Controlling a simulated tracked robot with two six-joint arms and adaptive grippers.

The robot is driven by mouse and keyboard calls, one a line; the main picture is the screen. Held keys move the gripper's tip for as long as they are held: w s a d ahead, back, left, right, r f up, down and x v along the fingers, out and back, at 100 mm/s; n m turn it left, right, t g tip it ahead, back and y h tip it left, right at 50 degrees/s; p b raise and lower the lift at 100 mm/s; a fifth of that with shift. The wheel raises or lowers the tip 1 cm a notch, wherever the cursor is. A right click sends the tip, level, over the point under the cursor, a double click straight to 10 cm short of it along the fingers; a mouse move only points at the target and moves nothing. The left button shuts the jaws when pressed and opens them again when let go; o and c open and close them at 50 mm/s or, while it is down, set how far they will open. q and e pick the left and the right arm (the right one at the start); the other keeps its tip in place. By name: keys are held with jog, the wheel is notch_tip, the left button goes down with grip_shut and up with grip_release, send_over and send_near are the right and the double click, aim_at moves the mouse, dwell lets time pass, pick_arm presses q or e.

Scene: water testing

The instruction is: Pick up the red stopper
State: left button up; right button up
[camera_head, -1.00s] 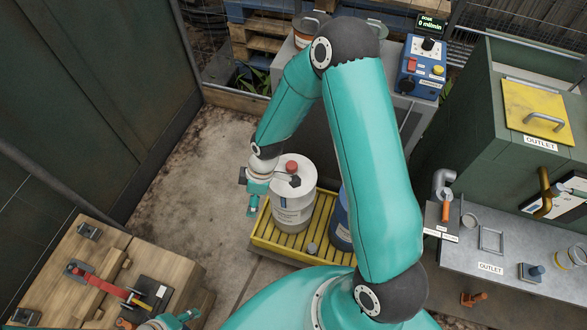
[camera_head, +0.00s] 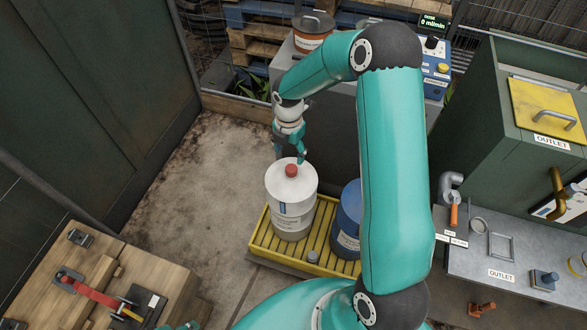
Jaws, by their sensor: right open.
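The red stopper (camera_head: 291,170) sits in the top of a white jug (camera_head: 290,205) with a label on its side. The jug stands upright on a yellow slatted pallet (camera_head: 262,240). My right gripper (camera_head: 290,154) is open and points down just above and behind the stopper. Its fingers look apart from the stopper, though the exact gap is hard to tell. Only a small teal tip of my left gripper (camera_head: 188,326) shows at the bottom edge, and its jaws cannot be made out.
A blue drum (camera_head: 349,218) stands right of the jug, partly hidden by my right arm. A wooden bench (camera_head: 95,250) with a red-handled clamp is at lower left. A grey outlet counter (camera_head: 480,262) is at right.

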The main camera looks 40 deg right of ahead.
aim_at(290, 168)
notch_tip(290, 168, down, 8)
jog(key=shift+s+f, duration=0.1)
jog(key=shift+s, duration=0.05)
dwell(0.4)
jog(key=shift+c, duration=0.4)
jog(key=c, duration=1)
